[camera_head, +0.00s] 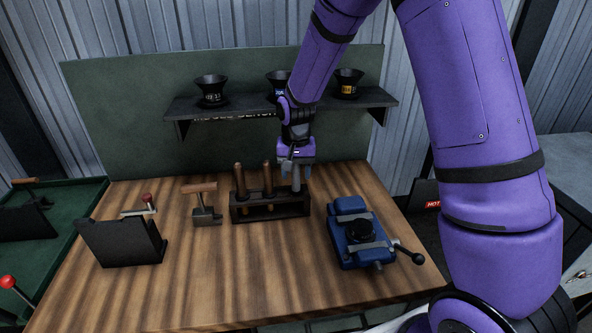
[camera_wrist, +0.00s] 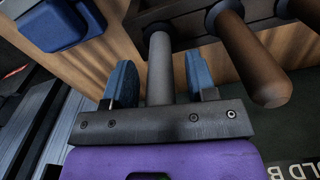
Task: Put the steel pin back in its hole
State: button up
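The grey steel pin (camera_head: 296,180) stands upright at the right end of the dark rack (camera_head: 270,211). In the wrist view the steel pin (camera_wrist: 159,85) runs from a dark round opening in the rack (camera_wrist: 187,20) back between my fingers. How deep it sits is hidden. My gripper (camera_head: 295,163) is over the right end of the rack, pointing down. In the wrist view my gripper (camera_wrist: 160,72) has its two blue pads on either side of the pin, with a narrow gap showing on each side, so it is open around the pin.
Wooden-handled tools (camera_head: 268,178) stand in the rack just left of the pin. A blue vise-like fixture (camera_head: 350,206) with a black lever is to the right. A shelf (camera_head: 240,107) with black funnels is behind. A wooden-handled tool (camera_head: 204,204) and dark holder (camera_head: 123,243) are left. The front table is clear.

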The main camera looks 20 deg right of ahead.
jog(key=shift+r, duration=0.1)
notch_tip(320, 180, up, 13)
jog(key=s+d+r+n+t, duration=0.1)
jog(key=s+d+r, duration=0.1)
jog(key=s+r, duration=0.5)
jog(key=s+d+r+n+t, duration=0.1)
jog(key=s+d+r+t, duration=0.15)
jog(key=s+r, duration=0.4)
jog(key=s+d+n+t, duration=0.1)
jog(key=s+d+n, duration=0.1)
jog(key=s, duration=1.5)
jog(key=shift+s+d+t, duration=0.2)
jog(key=shift+s+t, duration=0.05)
jog(key=shift+t, duration=0.1)
jog(key=shift+r, duration=0.1)
